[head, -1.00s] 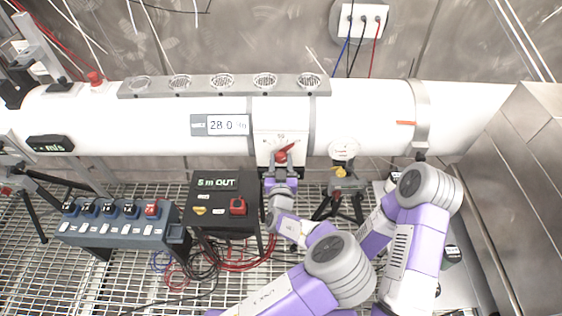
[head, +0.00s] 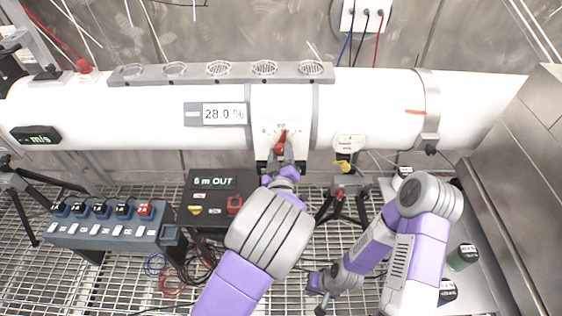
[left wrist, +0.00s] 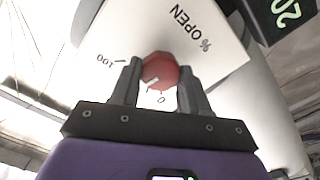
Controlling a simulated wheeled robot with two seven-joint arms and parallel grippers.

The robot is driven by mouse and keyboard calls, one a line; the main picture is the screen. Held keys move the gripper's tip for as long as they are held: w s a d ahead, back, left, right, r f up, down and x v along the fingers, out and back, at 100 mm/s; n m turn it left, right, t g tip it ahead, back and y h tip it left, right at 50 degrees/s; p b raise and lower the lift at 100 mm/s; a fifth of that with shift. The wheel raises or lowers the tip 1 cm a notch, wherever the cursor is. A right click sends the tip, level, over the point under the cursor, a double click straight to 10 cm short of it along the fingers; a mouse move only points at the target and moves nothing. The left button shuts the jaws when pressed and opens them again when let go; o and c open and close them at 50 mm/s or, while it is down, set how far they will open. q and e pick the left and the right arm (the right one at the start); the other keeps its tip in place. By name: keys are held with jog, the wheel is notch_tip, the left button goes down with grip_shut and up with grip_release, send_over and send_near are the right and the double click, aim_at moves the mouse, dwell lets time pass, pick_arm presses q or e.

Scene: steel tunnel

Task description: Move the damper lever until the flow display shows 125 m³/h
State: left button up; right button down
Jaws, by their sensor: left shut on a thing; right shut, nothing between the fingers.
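The red damper lever (head: 281,141) sits on a white plate (head: 268,127) on the front of the white duct. My left gripper (head: 281,158) is shut on it. In the left wrist view, the red lever (left wrist: 160,72) is between the two grey fingers, and its white mark points between the 0 and 100 marks, nearer 0. The plate there reads "% OPEN". A display (head: 224,114) on the duct reads 28.0 %. I see no legible m³/h reading. My right gripper (head: 319,302) is shut and empty, low over the grating.
A black "m/s" display (head: 36,135) is at the duct's left. A black "m OUT" box (head: 213,186), a switch box (head: 112,229) and a small tripod device (head: 345,188) stand below the duct. In the left wrist view, a dark panel (left wrist: 283,15) shows cut-off green characters.

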pick_arm(q)
jog(key=shift+n+b, duration=1.7)
jog(key=shift+b, duration=0.55)
jog(key=o, duration=1.1)
jog(key=shift+c, duration=0.2)
jog(key=s, duration=0.7)
jog(key=shift+s+p, duration=0.3)
jog(key=shift+f, duration=0.1)
